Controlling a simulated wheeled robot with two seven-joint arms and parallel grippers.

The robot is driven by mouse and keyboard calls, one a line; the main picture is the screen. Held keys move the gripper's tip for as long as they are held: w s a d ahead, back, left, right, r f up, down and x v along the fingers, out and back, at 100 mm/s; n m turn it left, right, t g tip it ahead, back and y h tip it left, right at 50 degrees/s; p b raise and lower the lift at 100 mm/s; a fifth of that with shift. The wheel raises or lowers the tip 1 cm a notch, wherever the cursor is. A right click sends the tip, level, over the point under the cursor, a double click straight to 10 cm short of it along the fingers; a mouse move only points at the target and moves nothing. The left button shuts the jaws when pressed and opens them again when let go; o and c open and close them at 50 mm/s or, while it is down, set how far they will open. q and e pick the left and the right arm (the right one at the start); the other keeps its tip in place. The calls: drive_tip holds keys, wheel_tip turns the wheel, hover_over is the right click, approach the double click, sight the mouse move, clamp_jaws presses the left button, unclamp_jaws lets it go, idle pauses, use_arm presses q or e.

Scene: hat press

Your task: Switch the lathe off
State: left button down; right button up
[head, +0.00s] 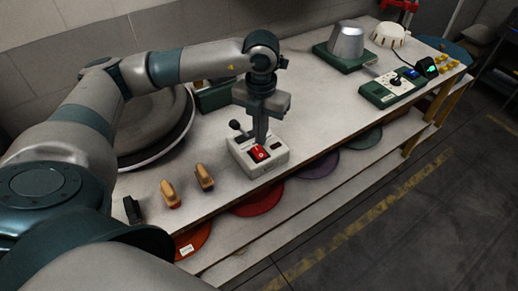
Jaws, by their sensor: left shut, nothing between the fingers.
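A pale control box (246,161) sits on the bench near its front edge. It has a red rocker switch (260,153) on its top and front, a black-knobbed lever at its left and a small dark part at its right. My left gripper (261,138) points down over the box, shut and empty, its fingertips just behind the red switch. I cannot tell whether the tips touch it. A large round disc with a dark rim (178,146), perhaps part of the lathe, lies behind my left arm and is partly hidden. My right gripper is out of view.
Two wooden-handled tools (172,193) and a black item (132,210) lie left of the box. A green bin (213,97) stands behind. A grey hat form on a green base (346,42) and a green control panel (391,88) are further right. Coloured discs lie on the shelf below.

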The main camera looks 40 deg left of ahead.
use_arm(q)
drive_tip(key=shift+r+p, duration=0.35)
drive_tip(key=shift+r, duration=0.7)
